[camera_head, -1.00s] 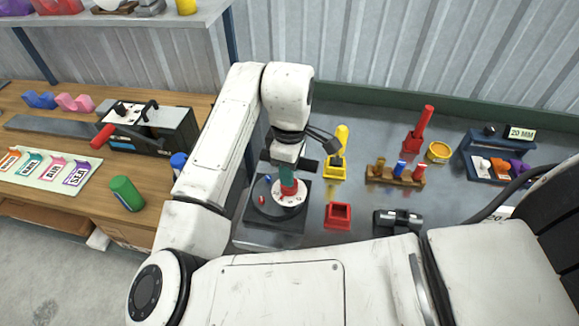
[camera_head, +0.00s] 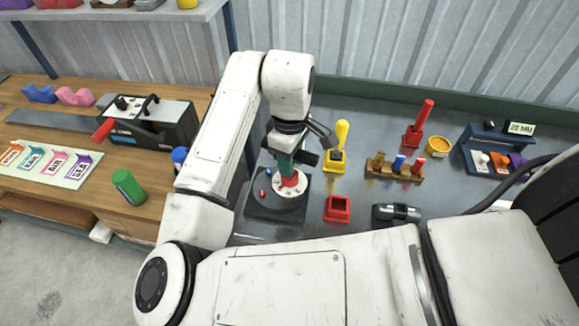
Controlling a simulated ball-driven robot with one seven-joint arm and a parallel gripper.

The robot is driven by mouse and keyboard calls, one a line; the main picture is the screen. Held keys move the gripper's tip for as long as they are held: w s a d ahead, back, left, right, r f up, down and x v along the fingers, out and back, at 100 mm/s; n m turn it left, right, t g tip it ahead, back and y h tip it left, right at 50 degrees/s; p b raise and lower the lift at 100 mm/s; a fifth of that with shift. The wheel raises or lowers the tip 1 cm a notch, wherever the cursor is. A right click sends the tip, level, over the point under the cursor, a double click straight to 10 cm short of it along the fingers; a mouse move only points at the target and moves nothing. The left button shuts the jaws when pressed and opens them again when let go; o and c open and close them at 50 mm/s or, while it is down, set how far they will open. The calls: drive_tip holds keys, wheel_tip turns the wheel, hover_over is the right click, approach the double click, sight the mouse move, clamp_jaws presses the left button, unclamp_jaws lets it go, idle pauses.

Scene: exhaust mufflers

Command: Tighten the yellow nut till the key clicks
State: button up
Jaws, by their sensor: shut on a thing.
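My gripper (camera_head: 287,156) is shut on an upright key with a green shaft (camera_head: 285,167) and a red lower end (camera_head: 289,180). The red end stands over the white marked disc (camera_head: 291,186) on a dark fixture (camera_head: 270,213). I cannot tell whether it touches the disc or what it sits on. A small blue peg and a small red peg stand on the fixture's left side. I can make out no yellow nut on the fixture; the key and gripper hide part of the disc.
Right of the fixture are a yellow tool in its holder (camera_head: 337,160), an empty red holder (camera_head: 338,209), a wooden peg rack (camera_head: 395,171), a dark cylindrical tool (camera_head: 397,215), a red tool (camera_head: 414,134) and a yellow cup (camera_head: 438,147). A green cylinder (camera_head: 127,187) is left.

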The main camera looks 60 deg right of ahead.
drive_tip(key=shift+r, duration=2.9)
